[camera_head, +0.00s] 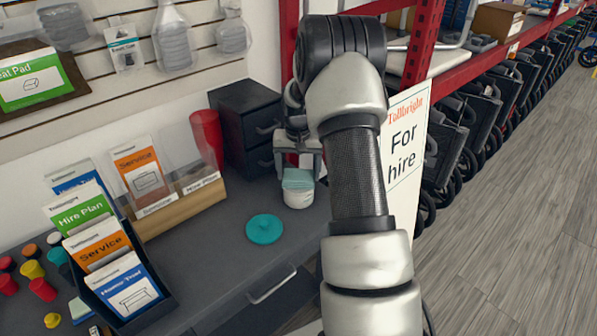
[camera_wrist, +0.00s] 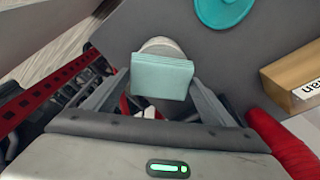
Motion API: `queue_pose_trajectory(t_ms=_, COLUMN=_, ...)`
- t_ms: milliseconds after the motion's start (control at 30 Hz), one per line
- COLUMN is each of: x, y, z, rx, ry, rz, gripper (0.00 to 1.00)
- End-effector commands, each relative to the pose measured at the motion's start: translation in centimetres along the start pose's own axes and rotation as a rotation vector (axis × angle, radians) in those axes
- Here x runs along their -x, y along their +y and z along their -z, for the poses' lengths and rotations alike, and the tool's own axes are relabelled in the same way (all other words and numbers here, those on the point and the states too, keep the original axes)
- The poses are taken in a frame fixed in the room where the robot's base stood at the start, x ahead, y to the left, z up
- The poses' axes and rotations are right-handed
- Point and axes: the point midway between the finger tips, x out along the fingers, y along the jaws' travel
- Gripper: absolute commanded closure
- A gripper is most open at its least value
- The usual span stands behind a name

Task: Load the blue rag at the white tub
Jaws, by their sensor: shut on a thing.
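The pale blue-green folded rag (camera_head: 298,179) hangs between the fingers of my gripper (camera_head: 297,164), which is shut on it. In the wrist view the rag (camera_wrist: 162,77) shows as a flat square between the two fingers. The white tub (camera_head: 299,199) stands upright on the grey counter directly below the rag. In the wrist view the tub (camera_wrist: 162,46) shows beyond the rag's far edge. The rag hides the tub's mouth, so I cannot tell whether its lower edge is inside or just above it.
A round teal lid (camera_head: 264,229) lies on the counter, left of the tub. A black drawer unit (camera_head: 246,125) and a red cup (camera_head: 207,138) stand behind. A wooden card holder (camera_head: 185,205) is at left. A "For hire" sign (camera_head: 404,150) stands at right.

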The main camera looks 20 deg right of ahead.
Motion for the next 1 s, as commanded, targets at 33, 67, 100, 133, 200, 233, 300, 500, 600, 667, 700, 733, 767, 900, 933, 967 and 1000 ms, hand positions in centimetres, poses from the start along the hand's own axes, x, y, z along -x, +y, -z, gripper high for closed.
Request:
queue_pose_trajectory(t_ms=33, x=0.0, y=0.0, z=-0.1, rx=0.000, ry=-0.003, rz=0.000, gripper=0.41)
queue_pose_trajectory(t_ms=67, x=0.1, y=0.0, z=-0.1, rx=0.000, ry=-0.003, rz=0.000, gripper=0.41)
queue_pose_trajectory(t_ms=100, x=0.3, y=0.0, z=0.0, rx=0.000, ry=-0.002, rz=0.000, gripper=0.41)
queue_pose_trajectory(t_ms=133, x=0.5, y=0.0, z=0.0, rx=0.000, ry=-0.002, rz=0.000, gripper=0.41)
queue_pose_trajectory(t_ms=200, x=1.1, y=0.0, z=0.1, rx=0.000, ry=-0.001, rz=0.000, gripper=0.41)
queue_pose_trajectory(t_ms=233, x=1.3, y=0.0, z=0.1, rx=0.000, ry=-0.001, rz=0.000, gripper=0.41)
queue_pose_trajectory(t_ms=300, x=1.9, y=0.0, z=0.2, rx=-0.001, ry=0.000, rz=0.000, gripper=0.41)
queue_pose_trajectory(t_ms=500, x=3.6, y=0.0, z=0.4, rx=-0.001, ry=0.000, rz=0.000, gripper=0.41)
queue_pose_trajectory(t_ms=600, x=4.4, y=0.0, z=0.5, rx=-0.001, ry=-0.001, rz=0.000, gripper=0.41)
queue_pose_trajectory(t_ms=667, x=4.8, y=0.0, z=0.6, rx=-0.001, ry=-0.001, rz=0.000, gripper=0.41)
queue_pose_trajectory(t_ms=700, x=5.2, y=0.0, z=0.6, rx=-0.001, ry=-0.001, rz=0.000, gripper=0.41)
queue_pose_trajectory(t_ms=733, x=5.4, y=0.0, z=0.6, rx=-0.001, ry=-0.001, rz=0.000, gripper=0.41)
queue_pose_trajectory(t_ms=767, x=5.6, y=0.0, z=0.7, rx=-0.001, ry=0.000, rz=0.000, gripper=0.41)
queue_pose_trajectory(t_ms=900, x=6.7, y=0.0, z=0.8, rx=0.000, ry=0.000, rz=0.000, gripper=0.41)
queue_pose_trajectory(t_ms=933, x=6.8, y=0.0, z=0.8, rx=0.000, ry=0.000, rz=0.000, gripper=0.41)
queue_pose_trajectory(t_ms=967, x=6.9, y=0.0, z=0.8, rx=0.000, ry=0.000, rz=0.000, gripper=0.41)
queue_pose_trajectory(t_ms=1000, x=7.0, y=0.0, z=0.8, rx=0.000, ry=0.000, rz=0.000, gripper=0.41)
